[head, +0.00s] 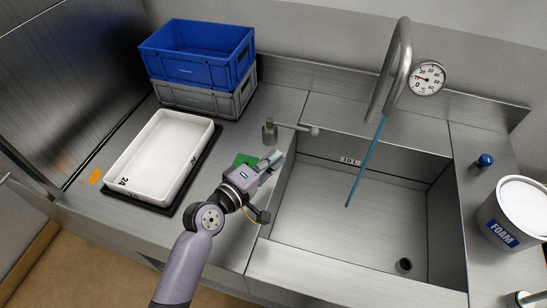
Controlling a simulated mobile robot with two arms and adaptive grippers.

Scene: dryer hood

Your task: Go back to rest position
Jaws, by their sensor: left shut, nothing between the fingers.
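My left gripper (273,160) is shut and empty. It is above the steel counter (228,190), close to the left edge of the sink (340,215). A green patch (245,160) lies on the counter just behind it, partly covered by the gripper. A metal lever tap handle (285,127) stands a little farther back, apart from the gripper as far as I can see. My right gripper does not show in the head view.
A white tray (192,172) on a black base lies left. Blue (185,72) and grey (195,98) crates are stacked behind it. A faucet (398,65) with a gauge (427,78) rises behind the sink. A foam bucket (500,235) and blue-topped knob (485,160) are right.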

